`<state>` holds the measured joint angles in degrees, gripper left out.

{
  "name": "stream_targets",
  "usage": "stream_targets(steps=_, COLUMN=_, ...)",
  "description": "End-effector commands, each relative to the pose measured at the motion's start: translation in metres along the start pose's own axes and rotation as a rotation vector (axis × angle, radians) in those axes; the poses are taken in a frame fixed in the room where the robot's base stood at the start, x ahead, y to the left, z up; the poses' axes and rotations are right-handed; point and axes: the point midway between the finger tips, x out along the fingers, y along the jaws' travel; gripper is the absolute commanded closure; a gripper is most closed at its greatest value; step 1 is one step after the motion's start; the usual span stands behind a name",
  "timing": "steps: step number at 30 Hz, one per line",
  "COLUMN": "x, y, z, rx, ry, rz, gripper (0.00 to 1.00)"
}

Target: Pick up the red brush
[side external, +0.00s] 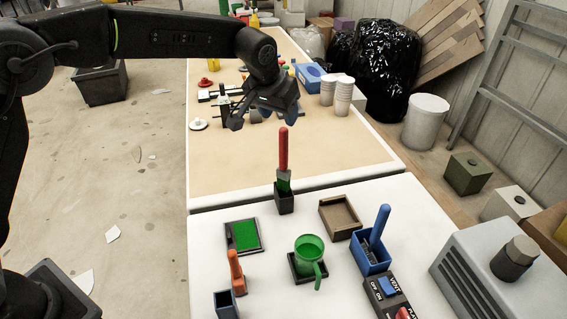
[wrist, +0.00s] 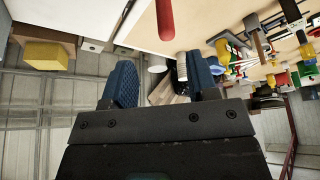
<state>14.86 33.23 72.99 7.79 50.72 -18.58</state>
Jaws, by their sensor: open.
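The red brush (side external: 283,148) stands upright, its red handle up and its green lower part in a small dark holder (side external: 285,203) at the back of the white table. My gripper (side external: 263,119) is open and empty, above and slightly left of the handle top in the side view, apart from it. In the wrist view the red handle (wrist: 165,20) enters from the top edge, beyond the blue pads of my open gripper (wrist: 162,82). The rest of the brush is out of that view.
Around the holder stand a green pad tray (side external: 244,236), a brown box (side external: 340,217), a green mug (side external: 309,258), a blue bin (side external: 370,252) with a blue-handled tool and an orange-handled tool (side external: 236,272). Paper cups (side external: 343,97) stand on the tan table behind.

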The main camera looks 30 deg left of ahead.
Motion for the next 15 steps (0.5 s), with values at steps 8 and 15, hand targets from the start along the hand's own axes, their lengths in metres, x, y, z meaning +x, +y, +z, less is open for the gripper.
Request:
stream_targets(steps=8, x=0.042, y=-0.001, z=0.0, rx=0.0, ry=0.0, rz=0.0, gripper=0.47)
stream_targets(steps=15, x=0.062, y=-0.005, z=-0.001, rx=-0.001, ry=-0.002, rz=-0.001, gripper=0.47)
